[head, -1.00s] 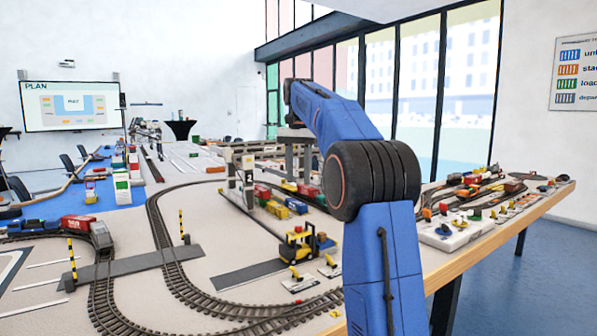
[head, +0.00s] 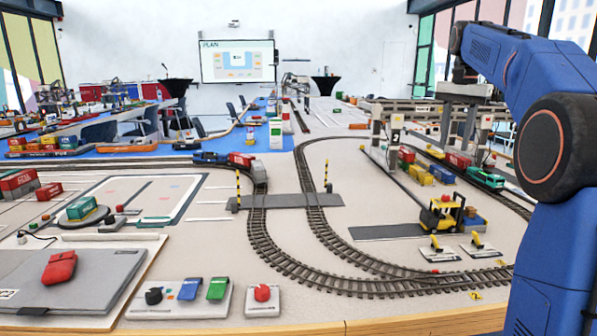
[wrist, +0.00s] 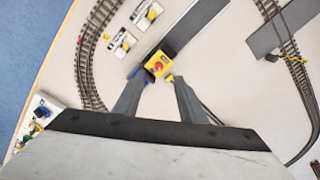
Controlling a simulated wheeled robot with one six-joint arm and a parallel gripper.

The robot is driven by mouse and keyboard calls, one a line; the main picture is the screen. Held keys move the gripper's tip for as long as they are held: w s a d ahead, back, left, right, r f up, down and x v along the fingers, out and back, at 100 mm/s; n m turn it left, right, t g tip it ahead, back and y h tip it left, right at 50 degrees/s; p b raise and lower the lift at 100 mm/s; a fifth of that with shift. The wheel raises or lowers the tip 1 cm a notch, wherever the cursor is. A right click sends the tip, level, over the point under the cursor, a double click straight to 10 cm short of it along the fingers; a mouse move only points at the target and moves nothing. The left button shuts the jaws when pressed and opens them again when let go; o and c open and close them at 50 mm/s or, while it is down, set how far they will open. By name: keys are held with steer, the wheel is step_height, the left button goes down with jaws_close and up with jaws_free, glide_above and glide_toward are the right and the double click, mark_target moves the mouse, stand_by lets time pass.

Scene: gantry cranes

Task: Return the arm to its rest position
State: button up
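My blue arm (head: 550,190) stands at the right of the head view, bent at the elbow, with its forearm reaching left and up. My gripper (wrist: 159,78) shows in the wrist view with its two grey fingers apart and nothing gripped between them. Below the fingers is a yellow toy forklift (wrist: 157,64) on the table. The same forklift (head: 443,214) stands on the table left of my arm in the head view. The fingers are not clearly seen in the head view.
Curved toy track (head: 285,262) crosses the layout table. A grey gantry crane (head: 435,108) stands behind, near my arm. Colored wagons (head: 420,172) stand beneath it. A laptop-like grey panel (head: 95,278) and button boxes (head: 180,300) lie along the front edge.

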steer(key=s+a+f+n+t, duration=0.1)
steer(key=s+a+f+n, duration=0.25)
steer(key=s+a, duration=0.5)
steer(key=s+a+f+n+t, duration=0.1)
steer(key=s+a+f+n, duration=0.2)
steer(key=s+f, duration=1)
steer(key=s+a+f+n+t, duration=0.2)
steer(key=s+a+f+n, duration=0.2)
steer(key=s+f, duration=1)
steer(key=shift+s+a, duration=0.95)
steer(key=shift+s, duration=0.05)
